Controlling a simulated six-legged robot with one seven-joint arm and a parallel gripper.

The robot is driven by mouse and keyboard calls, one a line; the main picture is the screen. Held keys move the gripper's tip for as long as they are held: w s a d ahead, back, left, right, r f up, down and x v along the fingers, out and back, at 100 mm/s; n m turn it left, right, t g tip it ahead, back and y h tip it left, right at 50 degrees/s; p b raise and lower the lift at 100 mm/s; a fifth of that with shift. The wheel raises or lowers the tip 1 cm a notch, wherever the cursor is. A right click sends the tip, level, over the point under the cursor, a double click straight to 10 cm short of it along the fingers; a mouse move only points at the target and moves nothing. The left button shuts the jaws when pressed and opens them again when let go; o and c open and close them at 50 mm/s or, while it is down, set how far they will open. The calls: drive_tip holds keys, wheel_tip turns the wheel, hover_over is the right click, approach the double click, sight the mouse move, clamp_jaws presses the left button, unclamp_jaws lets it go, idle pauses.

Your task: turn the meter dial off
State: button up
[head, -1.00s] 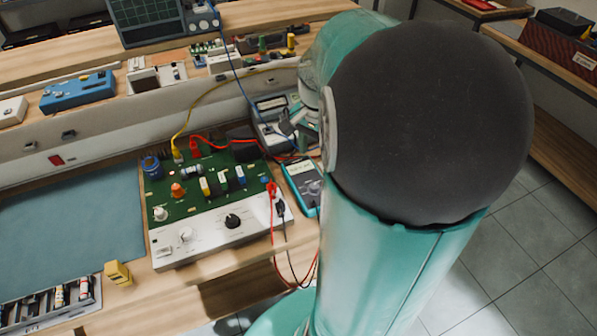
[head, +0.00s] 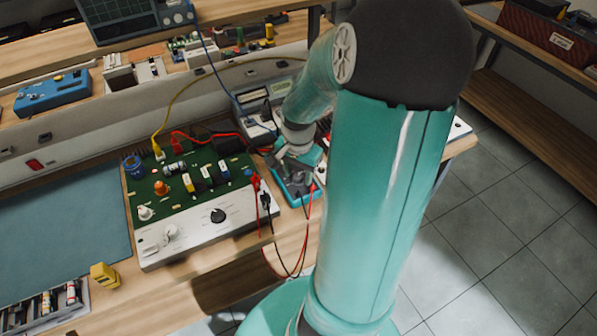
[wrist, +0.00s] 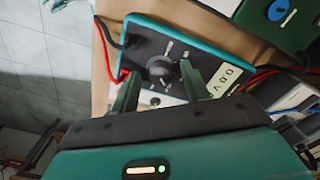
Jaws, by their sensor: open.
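The meter (wrist: 141,42) is a teal-edged handheld unit with a dark face, lying on the bench. In the head view the meter (head: 292,192) lies right of the green circuit board, partly hidden by my arm. Its round black dial (wrist: 160,68) shows in the wrist view, with small pale markings around it. My gripper (wrist: 158,72) is open, with one finger on each side of the dial. I cannot tell whether the fingers touch it.
Red and black leads (head: 283,262) hang near the meter. A bench instrument (head: 258,112) stands behind it. A yellow block (head: 104,276) sits at the front left. Floor is free at right.

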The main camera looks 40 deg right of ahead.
drive_tip(key=c, duration=1)
